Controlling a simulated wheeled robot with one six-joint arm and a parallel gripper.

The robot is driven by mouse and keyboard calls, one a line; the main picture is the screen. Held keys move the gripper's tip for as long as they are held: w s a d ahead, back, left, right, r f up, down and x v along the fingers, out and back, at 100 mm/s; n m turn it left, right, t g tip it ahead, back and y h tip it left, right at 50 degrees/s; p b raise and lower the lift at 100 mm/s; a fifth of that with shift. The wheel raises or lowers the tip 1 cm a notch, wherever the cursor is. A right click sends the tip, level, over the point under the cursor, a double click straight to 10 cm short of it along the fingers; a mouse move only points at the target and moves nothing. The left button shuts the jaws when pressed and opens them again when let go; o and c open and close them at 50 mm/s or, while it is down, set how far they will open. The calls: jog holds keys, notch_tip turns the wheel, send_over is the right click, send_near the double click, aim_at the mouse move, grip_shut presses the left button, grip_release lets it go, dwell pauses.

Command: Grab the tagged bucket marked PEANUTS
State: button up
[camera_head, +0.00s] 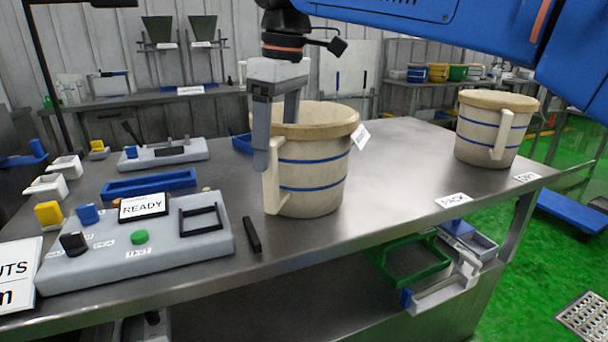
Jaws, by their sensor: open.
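A cream bucket (315,178) with blue bands stands upright on the steel table, its handle (272,190) facing left. A white tag (361,136) hangs at its right rim; its writing cannot be read. My gripper (276,144) is open and points down at the bucket's left rim. One finger is outside, beside the top of the handle; the other is by the rim, its tip hidden. I cannot tell whether either finger touches the bucket. A similar bucket (480,130) stands at the table's right end, with no tag visible.
A grey control panel (140,262) with a READY sign (143,207) and a green button lies at the left front. A black bar (252,235) lies left of the near bucket. The table (400,190) is clear between the buckets. My blue arm crosses the upper right.

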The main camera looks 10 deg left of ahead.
jog(key=c, duration=1.8)
jog(key=shift+o, duration=0.2)
jog(key=shift+r, duration=0.1)
